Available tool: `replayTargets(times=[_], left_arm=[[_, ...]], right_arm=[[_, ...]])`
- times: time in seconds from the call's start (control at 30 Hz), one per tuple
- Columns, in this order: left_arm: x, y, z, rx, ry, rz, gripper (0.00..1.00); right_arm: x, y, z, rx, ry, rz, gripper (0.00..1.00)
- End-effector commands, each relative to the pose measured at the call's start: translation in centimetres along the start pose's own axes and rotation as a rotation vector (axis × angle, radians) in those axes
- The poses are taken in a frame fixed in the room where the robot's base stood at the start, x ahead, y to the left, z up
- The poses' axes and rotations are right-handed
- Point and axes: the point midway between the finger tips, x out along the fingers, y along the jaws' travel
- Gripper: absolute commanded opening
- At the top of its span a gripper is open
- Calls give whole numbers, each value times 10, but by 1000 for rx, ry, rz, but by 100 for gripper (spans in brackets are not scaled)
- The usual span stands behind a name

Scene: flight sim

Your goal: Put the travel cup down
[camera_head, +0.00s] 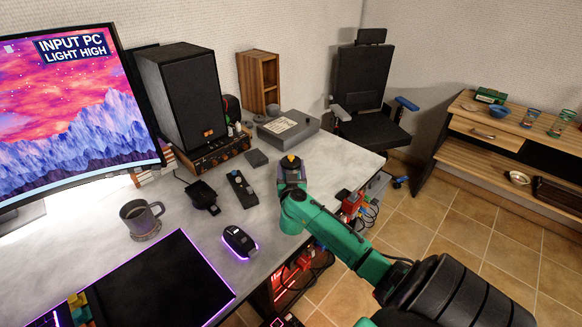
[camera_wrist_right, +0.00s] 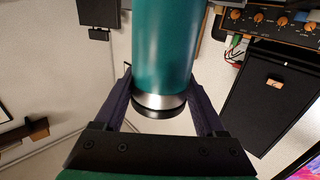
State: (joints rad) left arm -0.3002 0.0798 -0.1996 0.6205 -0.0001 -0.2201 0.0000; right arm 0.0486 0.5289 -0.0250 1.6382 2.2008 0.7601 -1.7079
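The travel cup (camera_wrist_right: 162,45) is a teal cylinder with a silver band and a dark end piece in the right wrist view. It sits between the two dark fingers of my right gripper (camera_wrist_right: 162,82), which appear to press on its sides. In the head view my right gripper (camera_head: 291,166) is over the desk (camera_head: 330,150) near its right edge. I cannot clearly make out the cup there, nor tell whether it touches the desk. My left gripper is not in view.
A grey mug (camera_head: 142,217), a mouse (camera_head: 240,241), a black mouse pad (camera_head: 165,285) and a small control box (camera_head: 242,188) lie to the left. A speaker (camera_head: 182,95) and a grey device (camera_head: 288,128) stand behind. Bare desk shows around the gripper.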

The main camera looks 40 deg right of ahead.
Motion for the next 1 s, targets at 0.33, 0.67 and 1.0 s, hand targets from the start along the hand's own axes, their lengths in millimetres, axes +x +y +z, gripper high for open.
replayTargets(times=[0.33, 0.67, 1.0], left_arm=[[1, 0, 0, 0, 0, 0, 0], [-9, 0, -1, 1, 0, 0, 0], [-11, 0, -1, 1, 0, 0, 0]], right_arm=[[0, 0, -2, 2, 0, 0, 100], [-57, 0, -3, 1, -3, -3, 100], [-119, 0, -3, 2, -2, 0, 100]])
